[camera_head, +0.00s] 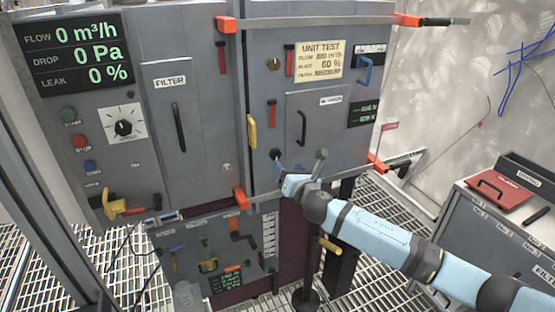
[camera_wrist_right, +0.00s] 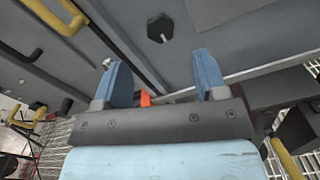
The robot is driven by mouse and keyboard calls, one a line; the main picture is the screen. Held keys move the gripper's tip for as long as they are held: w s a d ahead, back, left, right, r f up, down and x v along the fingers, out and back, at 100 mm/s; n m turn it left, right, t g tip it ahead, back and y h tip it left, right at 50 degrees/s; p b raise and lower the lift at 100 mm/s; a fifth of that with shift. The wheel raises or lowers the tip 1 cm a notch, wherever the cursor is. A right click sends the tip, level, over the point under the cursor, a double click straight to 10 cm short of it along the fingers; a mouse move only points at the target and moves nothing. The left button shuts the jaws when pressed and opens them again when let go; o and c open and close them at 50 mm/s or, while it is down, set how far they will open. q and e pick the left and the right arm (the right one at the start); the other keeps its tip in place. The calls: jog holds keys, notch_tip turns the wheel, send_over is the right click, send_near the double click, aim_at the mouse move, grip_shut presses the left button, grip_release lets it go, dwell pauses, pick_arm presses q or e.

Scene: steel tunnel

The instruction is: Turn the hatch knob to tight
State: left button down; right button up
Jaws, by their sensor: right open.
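The hatch knob (camera_head: 276,154) is a small dark knob low on the grey right cabinet door, below and left of the hatch panel with a black handle (camera_head: 301,128). In the right wrist view a black six-sided knob (camera_wrist_right: 160,28) with a short pale mark lies beyond my fingertips, between their lines. My right gripper (camera_head: 281,166) is close below the knob in the head view. Its blue fingers (camera_wrist_right: 162,75) stand apart with nothing between them, and no contact with the knob shows. My left gripper is not in view.
A yellow handle (camera_head: 251,132) stands left of the knob. A grey rounded part (camera_head: 322,154) sits right of it; I cannot tell what it is. Orange corner blocks (camera_head: 240,197) edge the door. A drawer cabinet (camera_head: 490,225) stands at right.

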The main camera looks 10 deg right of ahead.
aim_at(277, 155)
jog(key=w, duration=0.3)
jog(key=w+a+b, duration=0.1)
jog(key=w, duration=0.3)
jog(key=shift+w+a, duration=0.2)
jog(key=c, duration=0.9)
